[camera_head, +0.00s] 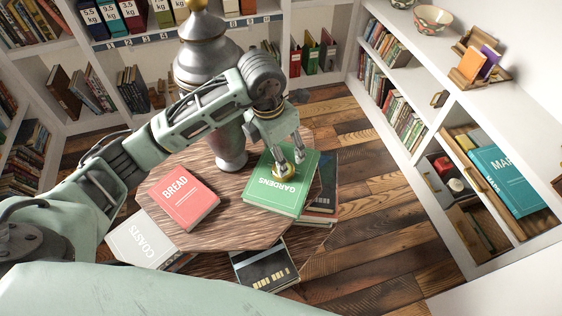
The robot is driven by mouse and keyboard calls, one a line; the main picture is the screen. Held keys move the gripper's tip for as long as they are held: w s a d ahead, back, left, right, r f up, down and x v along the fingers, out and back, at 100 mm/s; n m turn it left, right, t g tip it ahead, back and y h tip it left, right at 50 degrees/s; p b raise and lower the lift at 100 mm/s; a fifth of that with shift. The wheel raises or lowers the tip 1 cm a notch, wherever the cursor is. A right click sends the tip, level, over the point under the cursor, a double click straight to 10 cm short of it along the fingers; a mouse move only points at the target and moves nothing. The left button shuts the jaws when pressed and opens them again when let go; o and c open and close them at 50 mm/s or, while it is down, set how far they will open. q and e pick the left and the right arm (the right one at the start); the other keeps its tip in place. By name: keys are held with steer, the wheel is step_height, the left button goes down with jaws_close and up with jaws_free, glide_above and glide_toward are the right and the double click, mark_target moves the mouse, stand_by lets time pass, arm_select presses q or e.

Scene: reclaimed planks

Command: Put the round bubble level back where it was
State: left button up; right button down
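The round bubble level (284,172), a small gold-rimmed disc with a yellowish face, is on the green GARDENS book (262,197), near that book's right side. My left gripper (290,160) reaches down over the level from above. Its two fingers are apart, with the tips close to the level's upper and right edge. I cannot tell whether they touch it, and they partly cover its upper side. My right gripper is out of view.
The octagonal wooden table (215,237) also holds a red BREAD book (184,196) and a large grey urn-like object (230,150). A COASTS book (140,240) and other books lie around its edges. White shelves (425,120) stand right; plank floor is clear between.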

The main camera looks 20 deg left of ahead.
arm_select(q)
steer(key=r, duration=0.5)
steer(key=shift+s+a+r+b, duration=0.15)
steer(key=shift+s+a+b, duration=0.1)
steer(key=shift+s+b, duration=0.1)
